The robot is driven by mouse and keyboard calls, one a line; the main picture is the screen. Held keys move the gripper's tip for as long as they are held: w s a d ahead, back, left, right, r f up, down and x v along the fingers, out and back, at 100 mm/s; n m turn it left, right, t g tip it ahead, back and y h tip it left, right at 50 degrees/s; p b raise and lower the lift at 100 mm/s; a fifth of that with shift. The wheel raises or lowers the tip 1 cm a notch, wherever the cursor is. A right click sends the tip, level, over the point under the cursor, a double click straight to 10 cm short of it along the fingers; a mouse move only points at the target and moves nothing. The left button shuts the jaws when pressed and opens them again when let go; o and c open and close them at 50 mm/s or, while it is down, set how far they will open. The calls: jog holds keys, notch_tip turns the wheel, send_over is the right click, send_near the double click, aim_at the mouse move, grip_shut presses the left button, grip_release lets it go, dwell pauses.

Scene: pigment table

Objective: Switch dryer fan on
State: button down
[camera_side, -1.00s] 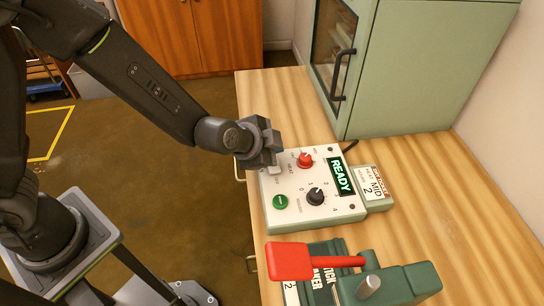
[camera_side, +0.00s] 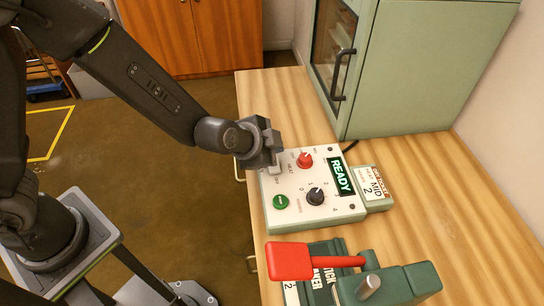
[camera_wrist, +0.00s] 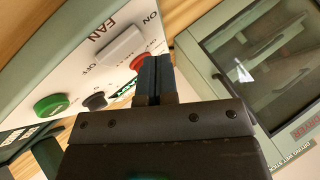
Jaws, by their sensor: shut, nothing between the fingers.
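The white control box (camera_side: 330,208) stands on the wooden table, with a lit green "READY" display (camera_side: 342,177). Its fan switch, a light grey rocker (camera_wrist: 121,43), shows in the wrist view beside the "FAN" label, between "ON" at upper right and "OFF" at lower left. I cannot tell which way the rocker is tilted. In the side view, my gripper (camera_side: 270,157) is over the box's far left corner and hides part of the switch. In the wrist view, my gripper's fingers (camera_wrist: 154,64) are shut and empty, close to the switch; contact is unclear.
The box also bears a red knob (camera_side: 305,160), a black knob (camera_side: 315,196) and a green button (camera_side: 280,202). A heat ticket (camera_side: 374,187) sits at its right. The green dryer cabinet (camera_side: 425,75) stands behind. A red-handled device (camera_side: 290,261) is in front.

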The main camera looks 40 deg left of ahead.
jog(key=shift+f, duration=0.1)
dwell(0.5)
jog(key=shift+f, duration=0.3)
jog(key=shift+f, duration=0.3)
dwell(0.5)
jog(key=shift+r, duration=0.1)
jog(key=shift+r, duration=0.65)
jog(key=shift+r, duration=2.5)
